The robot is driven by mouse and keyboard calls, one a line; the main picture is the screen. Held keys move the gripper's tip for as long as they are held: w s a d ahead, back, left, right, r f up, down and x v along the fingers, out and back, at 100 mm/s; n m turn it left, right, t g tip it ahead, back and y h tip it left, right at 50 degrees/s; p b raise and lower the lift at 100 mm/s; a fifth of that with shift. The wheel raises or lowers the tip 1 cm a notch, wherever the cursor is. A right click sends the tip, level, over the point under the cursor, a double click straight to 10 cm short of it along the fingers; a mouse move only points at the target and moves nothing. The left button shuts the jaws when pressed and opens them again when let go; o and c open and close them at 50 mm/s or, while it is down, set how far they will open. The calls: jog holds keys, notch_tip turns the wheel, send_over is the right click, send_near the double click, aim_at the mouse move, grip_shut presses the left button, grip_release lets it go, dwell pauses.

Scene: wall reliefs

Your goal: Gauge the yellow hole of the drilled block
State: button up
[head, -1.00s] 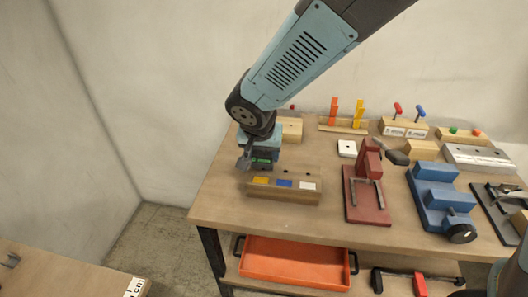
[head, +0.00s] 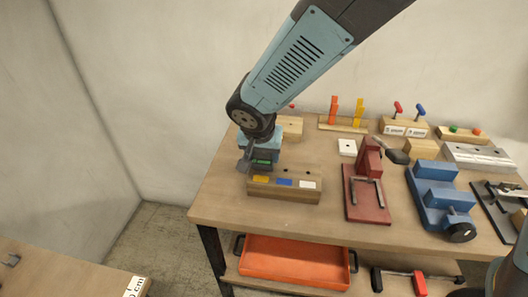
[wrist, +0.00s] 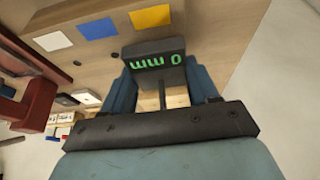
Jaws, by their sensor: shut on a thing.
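The drilled block (head: 284,195) is a wooden block near the table's front left. It has a yellow (head: 261,179), a blue (head: 284,182) and a white label along its front. The yellow label (wrist: 150,16) also shows in the wrist view. Dark holes show behind the blue and white labels; the hole behind the yellow one is hidden. My gripper (head: 260,160) is shut on a dark gauge (wrist: 154,55), whose green display reads 0 mm, upside down in the wrist view. The gauge is just behind the yellow label; I cannot tell whether its tip is in the hole.
A red clamp stand (head: 367,195) and a blue vise (head: 440,200) stand to the right. Wooden racks with coloured pegs line the back. A white plate (head: 347,147) lies behind the block. An orange tray (head: 292,265) is on the shelf below. The front left tabletop is clear.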

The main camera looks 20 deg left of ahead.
jog(key=shift+f, duration=0.3)
jog(key=o, duration=1.2)
jog(key=shift+o, duration=0.2)
jog(key=v, duration=1.4)
jog(key=w+d+r, duration=0.2)
jog(key=w+d, duration=0.1)
jog(key=d, duration=0.5)
jog(key=w+d+r+m, duration=0.1)
jog(key=w+d+r, duration=0.15)
jog(key=d, duration=0.45)
jog(key=w+d+r, duration=0.1)
jog(key=w+d, duration=0.2)
jog(key=d, duration=0.5)
jog(key=s+d+r, duration=0.1)
jog(key=s+d, duration=0.3)
jog(key=d, duration=0.6)
jog(key=s+d+r+m+t+h, duration=0.1)
jog(key=s+d, duration=0.3)
jog(key=d, duration=0.7)
jog(key=shift+m, duration=0.3)
